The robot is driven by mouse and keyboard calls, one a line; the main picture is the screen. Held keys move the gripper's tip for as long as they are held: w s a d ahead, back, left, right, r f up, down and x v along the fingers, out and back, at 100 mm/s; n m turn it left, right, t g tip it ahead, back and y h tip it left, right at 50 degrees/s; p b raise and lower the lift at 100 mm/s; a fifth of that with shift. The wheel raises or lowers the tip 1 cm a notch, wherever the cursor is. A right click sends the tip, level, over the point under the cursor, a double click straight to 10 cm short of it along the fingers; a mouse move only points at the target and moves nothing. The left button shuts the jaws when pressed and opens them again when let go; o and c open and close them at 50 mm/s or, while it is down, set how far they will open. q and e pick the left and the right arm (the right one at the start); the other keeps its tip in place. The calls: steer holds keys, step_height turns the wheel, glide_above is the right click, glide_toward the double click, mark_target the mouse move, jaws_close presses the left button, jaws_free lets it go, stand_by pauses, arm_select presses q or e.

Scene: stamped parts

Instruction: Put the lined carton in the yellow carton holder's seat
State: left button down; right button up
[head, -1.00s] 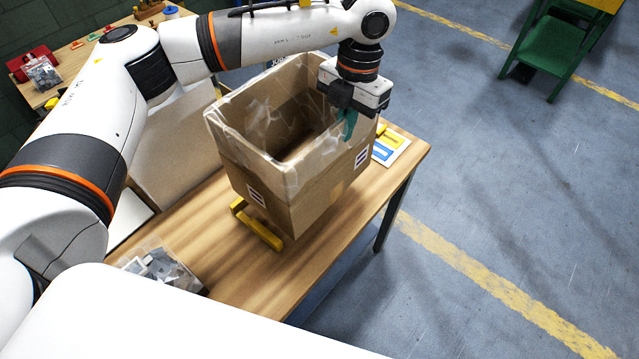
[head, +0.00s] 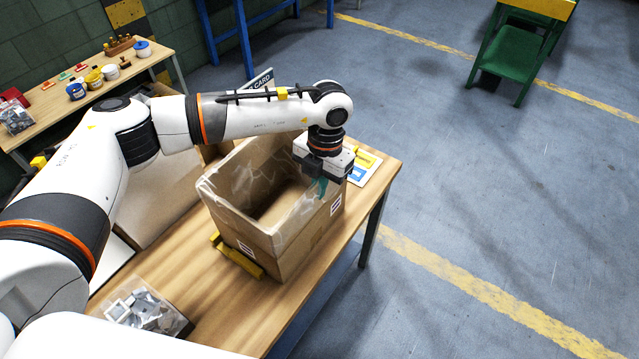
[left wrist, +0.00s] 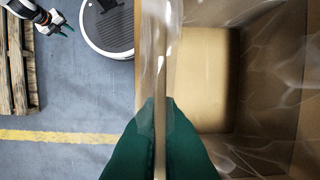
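The lined carton (head: 300,248), a tall open brown box with a clear film liner over its rim, stands upright at the yellow carton holder on the wooden table. A yellow bar of the holder (head: 238,257) shows along the carton's lower left side; the carton hides the rest, so I cannot tell whether it is fully down in the seat. My left gripper (head: 318,187) is shut on the carton's far right wall. In the left wrist view its green fingers (left wrist: 160,135) straddle the lined wall. My right gripper (left wrist: 58,24) appears small there, away over the floor, its opening unclear.
A clear bin of grey parts (head: 148,308) stands at the table's near left. A card with blue and yellow marks (head: 366,166) lies beyond the carton. A back bench (head: 60,112) holds pots. The floor to the right is clear up to a green stand (head: 508,60).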

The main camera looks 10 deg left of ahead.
arm_select(q)
steer(key=c, duration=1.6)
jaws_free()
arm_select(e)
steer(key=shift+d, duration=0.35)
